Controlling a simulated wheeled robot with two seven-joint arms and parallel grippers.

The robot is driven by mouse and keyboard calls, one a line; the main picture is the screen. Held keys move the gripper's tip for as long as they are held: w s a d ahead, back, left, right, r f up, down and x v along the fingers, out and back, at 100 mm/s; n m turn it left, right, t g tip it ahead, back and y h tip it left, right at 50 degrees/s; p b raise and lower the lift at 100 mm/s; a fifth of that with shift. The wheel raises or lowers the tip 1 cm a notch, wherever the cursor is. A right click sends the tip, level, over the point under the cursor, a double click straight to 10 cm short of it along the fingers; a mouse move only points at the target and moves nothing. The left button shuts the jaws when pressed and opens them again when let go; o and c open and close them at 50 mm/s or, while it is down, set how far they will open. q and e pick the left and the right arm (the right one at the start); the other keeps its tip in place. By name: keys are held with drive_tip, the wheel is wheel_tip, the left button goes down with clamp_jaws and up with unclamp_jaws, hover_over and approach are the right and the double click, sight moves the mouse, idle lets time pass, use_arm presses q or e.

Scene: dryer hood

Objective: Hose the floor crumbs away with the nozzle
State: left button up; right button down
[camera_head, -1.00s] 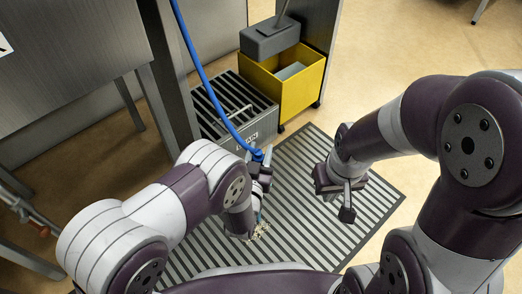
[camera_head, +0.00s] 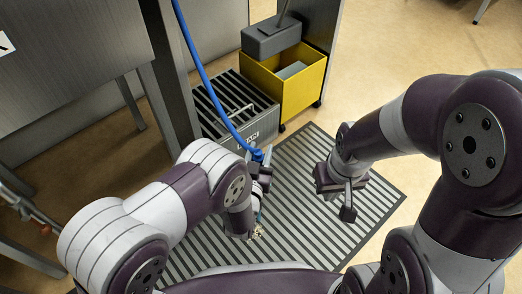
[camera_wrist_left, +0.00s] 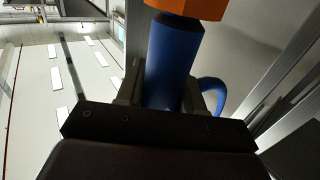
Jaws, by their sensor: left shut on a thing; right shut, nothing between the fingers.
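My left gripper (camera_head: 262,176) is shut on the nozzle, whose blue grip (camera_wrist_left: 172,65) and orange part (camera_wrist_left: 190,8) show in the left wrist view. In the head view the blue hose (camera_head: 207,88) runs down from the top to it. A thin bluish streak leads down from the gripper to a small patch of pale crumbs (camera_head: 257,232) on the striped floor grating, partly hidden by my left arm. My right gripper (camera_head: 347,200) is shut and empty above the grating, to the right of the crumbs.
The striped floor grating (camera_head: 322,224) spreads under both grippers. Behind it stand a grey slatted drain box (camera_head: 262,127) and a yellow mop bucket (camera_head: 307,88) with a grey wringer. A metal cabinet and legs stand at the left. Tan floor is open at the right.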

use_arm(q)
drive_tip(key=shift+s+a+r+p, duration=0.1)
drive_tip(key=shift+s+a+p, duration=0.2)
drive_tip(key=shift+s+a, duration=0.3)
drive_tip(key=shift+s+a+p, duration=0.3)
drive_tip(key=shift+s+a, duration=0.1)
drive_tip(key=shift+a, duration=0.35)
idle(0.4)
drive_tip(key=shift+s+a+p, duration=0.35)
drive_tip(key=shift+s+a, duration=0.25)
drive_tip(key=shift+a, duration=0.2)
drive_tip(key=shift+s+a+p, duration=0.35)
drive_tip(key=shift+s+a, duration=0.2)
drive_tip(key=shift+a, duration=0.2)
drive_tip(key=shift+s+a+p, duration=0.25)
drive_tip(key=shift+s+a, duration=0.3)
drive_tip(key=shift+a, duration=0.25)
drive_tip(key=shift+s+a+p, duration=0.25)
drive_tip(key=shift+s+a, duration=0.3)
drive_tip(key=shift+a, duration=0.2)
drive_tip(key=shift+d, duration=0.1)
idle(0.5)
